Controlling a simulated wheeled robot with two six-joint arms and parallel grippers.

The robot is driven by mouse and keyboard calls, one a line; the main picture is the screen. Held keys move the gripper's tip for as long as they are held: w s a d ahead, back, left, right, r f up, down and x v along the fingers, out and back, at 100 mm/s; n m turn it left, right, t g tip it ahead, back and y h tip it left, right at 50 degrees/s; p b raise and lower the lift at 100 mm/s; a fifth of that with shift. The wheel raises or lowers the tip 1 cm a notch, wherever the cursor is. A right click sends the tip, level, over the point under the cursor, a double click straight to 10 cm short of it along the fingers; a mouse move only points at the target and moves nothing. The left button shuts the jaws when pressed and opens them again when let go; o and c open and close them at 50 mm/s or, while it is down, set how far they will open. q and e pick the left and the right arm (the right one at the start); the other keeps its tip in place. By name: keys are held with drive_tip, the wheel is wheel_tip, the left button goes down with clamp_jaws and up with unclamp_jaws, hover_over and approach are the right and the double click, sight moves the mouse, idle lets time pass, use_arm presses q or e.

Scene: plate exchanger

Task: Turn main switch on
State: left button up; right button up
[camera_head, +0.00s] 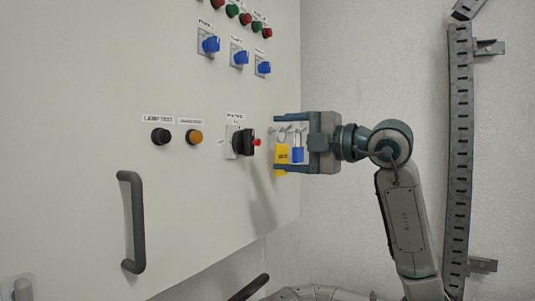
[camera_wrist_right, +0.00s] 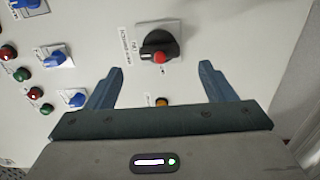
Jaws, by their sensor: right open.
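The main switch (camera_head: 243,142) is a black rotary knob with a red tip on a light plate, on the right part of the white cabinet front. In the right wrist view the switch (camera_wrist_right: 158,45) sits at the top centre, beyond the fingertips and roughly between them sideways. My right gripper (camera_head: 277,143) is open and empty, just right of the switch and apart from it. Its fingers are one above the other in the head view. The gripper (camera_wrist_right: 158,70) also shows in the right wrist view. My left gripper is not in view.
A yellow padlock (camera_head: 282,154) and a blue padlock (camera_head: 298,155) hang near my right fingers. A black button (camera_head: 161,136) and an orange button (camera_head: 194,137) are left of the switch. Blue knobs (camera_head: 210,45) sit above. A dark door handle (camera_head: 135,222) is lower left.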

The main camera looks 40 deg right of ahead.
drive_tip(key=shift+b+v, duration=0.7)
drive_tip(key=shift+v, duration=1.45)
